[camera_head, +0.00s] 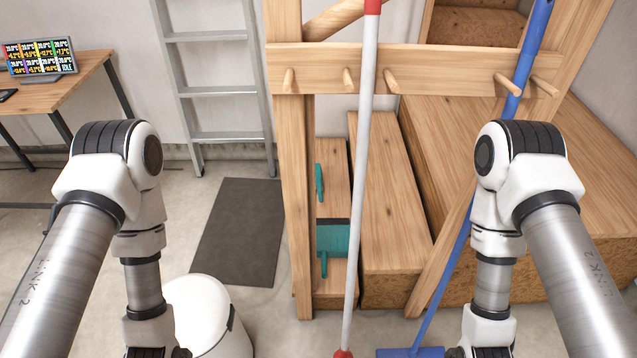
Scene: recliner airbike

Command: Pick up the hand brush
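A slim teal piece (319,183), which looks like the hand brush, lies on a narrow wooden step behind the wooden post. A wider teal piece with a short handle (331,240), which looks like a dustpan, lies on the same step closer to me. The post stands just left of both pieces. My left arm comes down at the left and my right arm at the right, both well apart from the teal pieces. Both grippers are cut off by the bottom edge, so their fingers do not show.
A wooden rail with pegs (420,70) crosses above the step. A white pole with red ends (361,170) and a blue pole (462,235) lean in front. A white bin (200,310) stands near my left arm. A dark mat (240,230) lies on open floor.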

